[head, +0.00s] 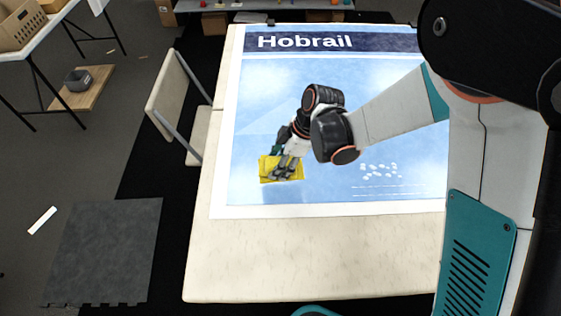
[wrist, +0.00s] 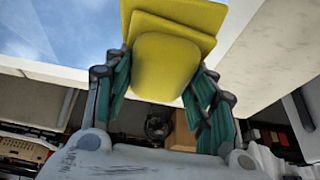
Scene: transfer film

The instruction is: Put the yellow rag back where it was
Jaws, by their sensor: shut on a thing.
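The yellow rag (head: 268,170) is at the lower left part of a blue poster headed "Hobrail" (head: 300,95), which lies on a pale table (head: 300,258). My gripper (head: 286,168) is at the rag, with its fingers over it in the head view. In the wrist view the folded rag (wrist: 172,60) sits between the two teal finger pads of my gripper (wrist: 160,85), which is shut on it. In the wrist view the table edge and poster show beyond the rag. I cannot tell whether the rag touches the poster.
A beige chair (head: 178,95) stands close to the table's left side. A dark floor mat (head: 105,250) lies at lower left. The table's front strip is bare.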

